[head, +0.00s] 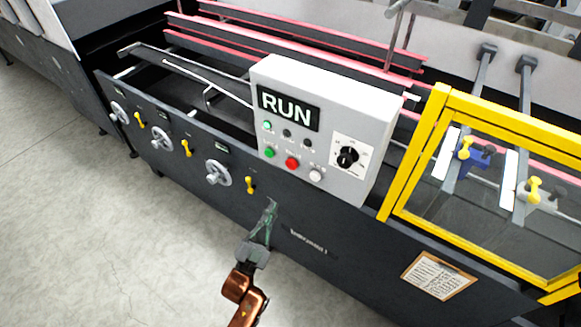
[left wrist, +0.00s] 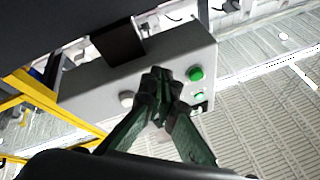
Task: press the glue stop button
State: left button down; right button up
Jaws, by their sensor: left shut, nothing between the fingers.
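A light grey control box (head: 322,128) on the dark machine shows "RUN" on its display. Its lower row holds a green button (head: 270,152), a red button (head: 292,162) and a white button (head: 316,175). Their labels are too small to read, so I cannot tell which is marked glue stop. My left gripper (head: 269,205) is shut and empty, below the box in the head view. In the left wrist view, its fingertips (left wrist: 157,76) overlap the box between the green button (left wrist: 196,74) and the whitish button (left wrist: 126,99); the red button appears hidden there. Contact cannot be judged.
A black rotary dial (head: 348,157) sits on the box's right part. A yellow-framed clear guard (head: 431,155) stands to the right. Handwheels (head: 218,173) and yellow levers (head: 250,185) stick out along the machine's side. The floor in front is clear.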

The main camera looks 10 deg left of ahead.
aim_at(291, 164)
pick_arm(q)
jog(key=s+r+m+t+h+b, duration=0.1)
jog(key=s+r+t, duration=0.2)
jog(key=r, duration=0.9)
jog(key=shift+s+a+r+t, duration=0.2)
jog(key=shift+s+r+t, duration=0.15)
jog(key=shift+s, duration=0.35)
pick_arm(e)
jog(key=shift+s+f, duration=0.35)
jog(key=shift+f, duration=0.3)
jog(key=shift+a, duration=0.2)
pick_arm(q)
jog(key=w+d+b, duration=0.2)
jog(key=w+d, duration=0.1)
jog(key=w, duration=0.5)
jog(key=shift+w, duration=0.2)
pick_arm(e)
jog(key=shift+w+a+f, duration=0.1)
jog(key=shift+w+f, duration=0.65)
jog(key=shift+w, duration=0.1)
pick_arm(q)
jog(key=shift+f, duration=0.1)
jog(key=shift+w+d, duration=0.15)
jog(key=shift+w, duration=0.2)
pick_arm(e)
jog(key=shift+r, duration=0.1)
